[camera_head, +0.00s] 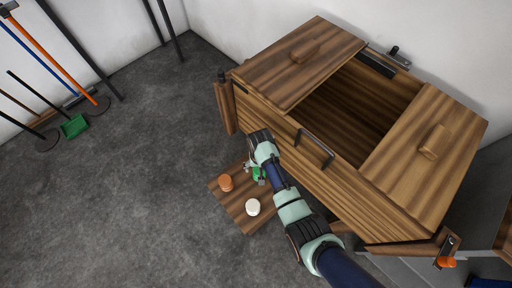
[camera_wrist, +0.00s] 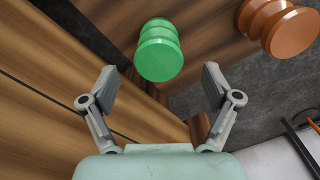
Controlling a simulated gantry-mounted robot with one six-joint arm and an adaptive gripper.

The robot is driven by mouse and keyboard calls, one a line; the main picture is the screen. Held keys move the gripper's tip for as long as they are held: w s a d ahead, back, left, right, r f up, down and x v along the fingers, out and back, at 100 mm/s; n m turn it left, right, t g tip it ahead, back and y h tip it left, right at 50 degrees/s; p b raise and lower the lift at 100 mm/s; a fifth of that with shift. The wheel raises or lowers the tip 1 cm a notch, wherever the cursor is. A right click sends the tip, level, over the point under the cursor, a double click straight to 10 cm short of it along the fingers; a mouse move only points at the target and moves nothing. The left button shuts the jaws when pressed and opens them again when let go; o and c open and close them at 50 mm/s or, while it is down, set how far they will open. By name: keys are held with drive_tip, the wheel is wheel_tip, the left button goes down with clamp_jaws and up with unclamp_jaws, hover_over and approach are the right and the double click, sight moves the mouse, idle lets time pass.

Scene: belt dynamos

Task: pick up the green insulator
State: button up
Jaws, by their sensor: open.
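The green insulator (camera_wrist: 159,50) is a ribbed round piece standing on a small wooden board. In the wrist view it lies ahead of my gripper (camera_wrist: 158,80), roughly between the lines of the two fingers and just beyond their tips. The fingers are spread apart with nothing between them. In the head view the green insulator (camera_head: 258,173) is partly hidden by my arm, and my gripper (camera_head: 249,167) is beside it, low at the front of the wooden chest.
An orange insulator (camera_head: 225,183) and a white insulator (camera_head: 252,207) stand on the same wooden board (camera_head: 232,203). The wooden chest (camera_head: 330,165) rises close beside my arm, its top partly open. Bare grey floor lies to the left. Long-handled tools (camera_head: 60,65) lean at the far left wall.

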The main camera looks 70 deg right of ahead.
wheel_tip(320, 180, down, 6)
drive_tip(key=b, duration=0.4)
drive_tip(key=shift+d+r, duration=0.1)
drive_tip(key=shift+r, duration=0.15)
drive_tip(key=c, duration=1.5)
